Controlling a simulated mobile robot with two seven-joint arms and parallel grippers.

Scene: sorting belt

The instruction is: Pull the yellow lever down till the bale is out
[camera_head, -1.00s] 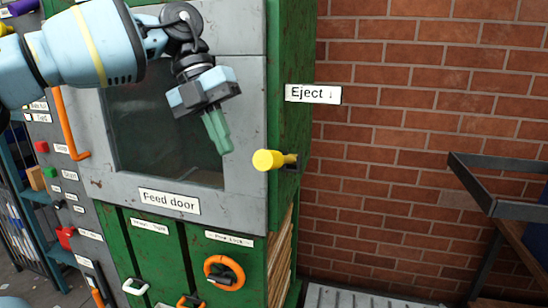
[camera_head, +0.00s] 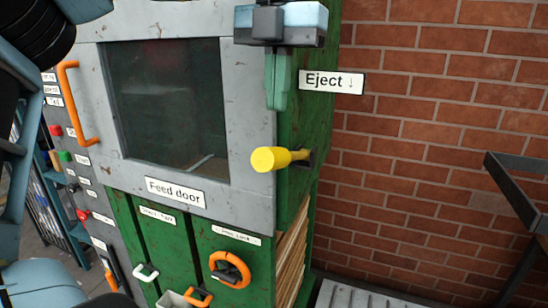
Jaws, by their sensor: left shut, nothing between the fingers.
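The yellow lever (camera_head: 272,159) sticks out from the right side of the green baler (camera_head: 327,40), below the "Eject ↓" sign (camera_head: 332,81). My left gripper (camera_head: 276,108) points straight down above the lever, with its green fingers shut and empty. A gap shows between the fingertips and the lever. Light brown layered edges, perhaps the bale (camera_head: 289,262), show in the lower side of the machine. My right gripper is not in view.
The grey feed door (camera_head: 165,110) with its dark window is closed, with an orange handle (camera_head: 72,100) at its left. An orange ring handle (camera_head: 229,269) sits below. A dark metal frame (camera_head: 515,190) stands at the right by the brick wall. A pale ribbed surface (camera_head: 365,295) lies at the bottom.

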